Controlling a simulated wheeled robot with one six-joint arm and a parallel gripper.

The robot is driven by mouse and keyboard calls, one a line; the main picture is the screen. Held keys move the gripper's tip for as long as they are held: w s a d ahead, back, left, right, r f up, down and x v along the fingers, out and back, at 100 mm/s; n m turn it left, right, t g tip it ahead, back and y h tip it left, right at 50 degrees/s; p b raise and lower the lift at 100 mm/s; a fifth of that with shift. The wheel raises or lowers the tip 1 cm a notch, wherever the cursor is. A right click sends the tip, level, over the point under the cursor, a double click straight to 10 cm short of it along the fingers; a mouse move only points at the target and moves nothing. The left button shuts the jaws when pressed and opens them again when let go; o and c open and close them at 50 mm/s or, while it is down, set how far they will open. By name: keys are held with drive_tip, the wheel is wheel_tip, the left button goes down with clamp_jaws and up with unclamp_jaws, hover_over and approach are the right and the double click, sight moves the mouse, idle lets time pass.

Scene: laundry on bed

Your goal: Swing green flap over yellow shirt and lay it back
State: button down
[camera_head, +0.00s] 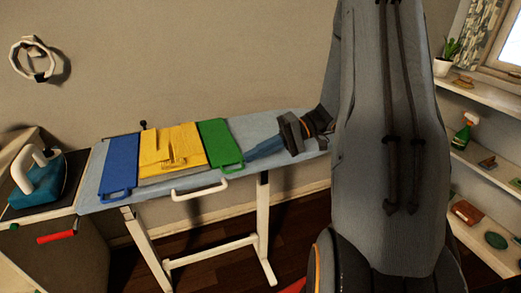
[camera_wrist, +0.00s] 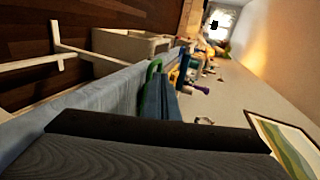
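The yellow shirt (camera_head: 172,148) lies folded on the middle panel of a folding board. The green flap (camera_head: 219,142) lies flat along the shirt's right side, with its loop handle at the front edge; green also shows in the wrist view (camera_wrist: 153,68). My gripper (camera_head: 250,154) points left, with its blue fingers close to the right edge of the green flap. The fingers show in the wrist view (camera_wrist: 160,100) as narrow blue shapes. I cannot tell whether they touch the flap, and the gap between them is unclear.
The blue flap (camera_head: 119,165) lies flat on the shirt's left. A white handle (camera_head: 200,189) sticks out at the front. The ironing board (camera_head: 270,125) carries everything. An iron (camera_head: 38,180) stands at the left; shelves (camera_head: 480,175) stand at the right.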

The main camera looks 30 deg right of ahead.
drive_tip(key=shift+f, duration=0.35)
idle(0.4)
drive_tip(key=r, duration=0.1)
drive_tip(key=d+r+p, duration=0.2)
drive_tip(key=r, duration=0.1)
drive_tip(key=shift+s, duration=0.2)
drive_tip(key=d, duration=0.2)
drive_tip(key=d+f+b, duration=0.1)
drive_tip(key=d, duration=0.2)
drive_tip(key=s+d+f+b, duration=0.1)
drive_tip(key=d, duration=0.2)
drive_tip(key=shift+d+f, duration=0.15)
drive_tip(key=shift+s+d, duration=0.1)
drive_tip(key=shift+d, duration=0.65)
drive_tip(key=s+a+g+h, duration=0.1)
drive_tip(key=s+a+h, duration=0.5)
drive_tip(key=a, duration=0.4)
drive_tip(key=s+a+f+g+h, duration=0.1)
drive_tip(key=s+a+h, duration=0.6)
drive_tip(key=a, duration=0.3)
drive_tip(key=shift+s+a+n+h+p, duration=0.3)
drive_tip(key=shift+a+h+p, duration=0.1)
drive_tip(key=shift+h, duration=0.1)
